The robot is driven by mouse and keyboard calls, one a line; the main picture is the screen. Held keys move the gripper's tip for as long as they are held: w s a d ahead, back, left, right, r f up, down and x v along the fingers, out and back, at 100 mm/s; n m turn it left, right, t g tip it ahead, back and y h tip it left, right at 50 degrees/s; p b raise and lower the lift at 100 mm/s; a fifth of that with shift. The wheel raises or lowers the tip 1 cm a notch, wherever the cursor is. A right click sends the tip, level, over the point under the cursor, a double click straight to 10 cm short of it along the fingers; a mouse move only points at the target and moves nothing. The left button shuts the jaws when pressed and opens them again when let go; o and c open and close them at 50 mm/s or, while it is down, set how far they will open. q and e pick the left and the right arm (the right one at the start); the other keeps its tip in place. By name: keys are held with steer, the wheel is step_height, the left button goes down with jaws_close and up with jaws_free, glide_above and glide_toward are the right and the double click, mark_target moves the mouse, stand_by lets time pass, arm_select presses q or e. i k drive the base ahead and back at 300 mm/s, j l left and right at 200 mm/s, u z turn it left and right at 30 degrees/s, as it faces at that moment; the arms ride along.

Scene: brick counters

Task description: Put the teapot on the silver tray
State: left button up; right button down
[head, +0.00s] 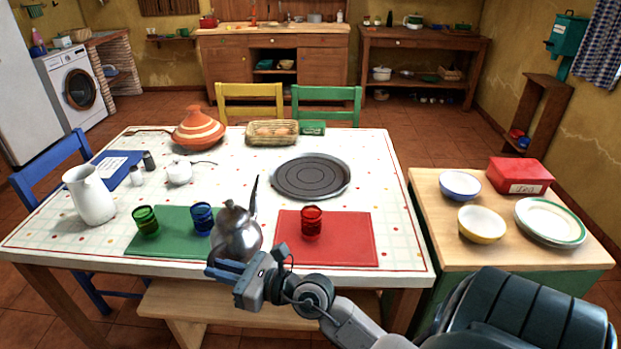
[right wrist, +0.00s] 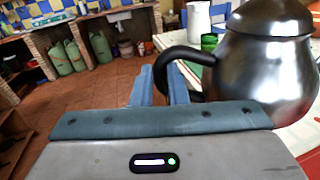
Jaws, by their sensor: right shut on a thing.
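The shiny metal teapot (head: 236,238) is at the front edge of the table, between the green and red mats. It also fills the right of the right wrist view (right wrist: 265,75), with a dark lid and a black curved handle (right wrist: 172,58). My right gripper (head: 232,270) is shut on that handle, on the near side of the pot. Whether the teapot's base touches the table is hard to tell. The round silver tray (head: 345,187) lies flat and empty behind the red mat, farther back and to the right. My left gripper is not in view.
Blue (head: 202,219) and green (head: 146,221) glasses stand on the green mat. A white pitcher (head: 90,195) and sugar bowl (head: 179,172) are left; a basket (head: 272,140) is behind.

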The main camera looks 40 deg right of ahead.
mark_target(308, 177)
steer(key=i+j+z, duration=0.25)
steer(key=i+z, duration=0.15)
steer(key=i+j+z, duration=0.75)
steer(key=j, duration=0.2)
